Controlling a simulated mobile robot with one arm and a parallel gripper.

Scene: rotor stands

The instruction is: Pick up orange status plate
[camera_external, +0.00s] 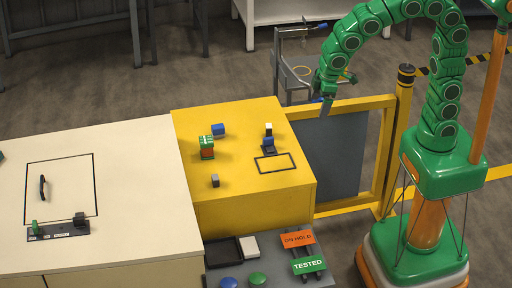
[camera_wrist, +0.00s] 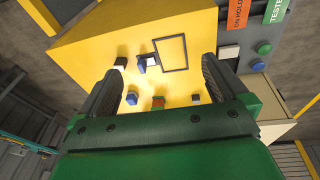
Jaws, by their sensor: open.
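The orange status plate (camera_external: 298,239), marked ON HOLD, lies on a grey surface in front of the yellow block. It also shows at the top right of the wrist view (camera_wrist: 237,13), partly cut by the frame edge. A green plate (camera_external: 308,264) marked TESTED is just beside it. My gripper (camera_external: 326,104) hangs high behind the yellow block's right side, well away from the orange plate. In the wrist view its two dark fingers (camera_wrist: 161,67) are spread apart with nothing held between them.
The yellow block (camera_external: 240,188) carries several small blocks and a black square outline. A cream table (camera_external: 130,240) stands to its left. A yellow-framed grey panel (camera_external: 335,155) stands at its right. Blue and green buttons (camera_external: 257,279) and a black tray (camera_external: 223,252) are near the plates.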

